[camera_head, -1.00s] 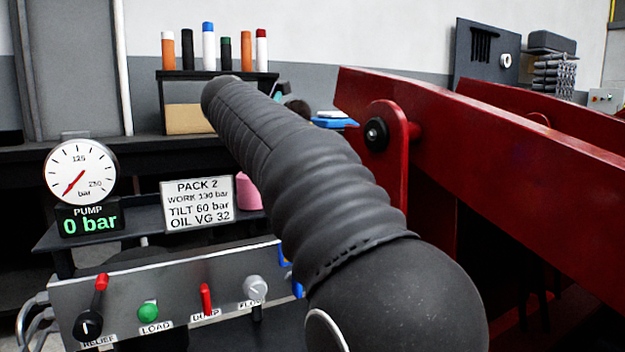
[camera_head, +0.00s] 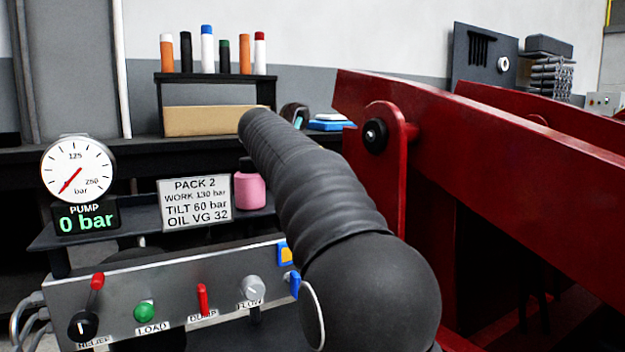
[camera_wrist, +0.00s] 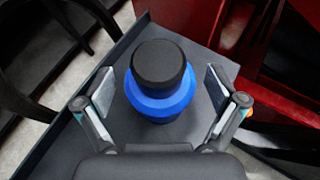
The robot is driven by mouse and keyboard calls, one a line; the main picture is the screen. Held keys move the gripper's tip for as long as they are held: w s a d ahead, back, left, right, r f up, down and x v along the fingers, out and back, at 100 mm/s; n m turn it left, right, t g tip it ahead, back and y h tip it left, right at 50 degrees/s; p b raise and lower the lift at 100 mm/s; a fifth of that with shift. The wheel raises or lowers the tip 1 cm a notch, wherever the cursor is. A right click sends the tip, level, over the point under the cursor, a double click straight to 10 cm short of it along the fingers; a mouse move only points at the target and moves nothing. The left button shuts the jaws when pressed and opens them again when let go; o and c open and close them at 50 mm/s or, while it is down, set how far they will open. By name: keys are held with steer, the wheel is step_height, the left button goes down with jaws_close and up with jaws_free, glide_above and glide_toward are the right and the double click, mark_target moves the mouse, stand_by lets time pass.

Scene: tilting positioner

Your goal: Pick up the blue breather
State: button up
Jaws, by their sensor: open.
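The blue breather (camera_wrist: 160,95), a round blue body with a black cap, stands on a dark grey surface (camera_wrist: 190,58) in the wrist view. I see it from above. My gripper (camera_wrist: 160,80) is open, with one finger on the left of the breather and one on the right. Clear gaps show between both fingers and the breather, and nothing is held. In the head view my dark sleeved arm covers the middle, and neither the gripper nor the breather can be made out there.
A red steel frame (camera_head: 480,170) fills the right side. A control panel (camera_head: 180,290) with knobs stands at the front left, below a pressure gauge (camera_head: 78,172) and a sign (camera_head: 195,203). A pink bottle (camera_head: 250,190) sits beside the sign. In the wrist view, red metal lies close behind the surface.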

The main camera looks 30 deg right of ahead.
steer(key=c, duration=1.4)
steer(key=shift+r, duration=0.1)
steer(key=shift+c, duration=0.2)
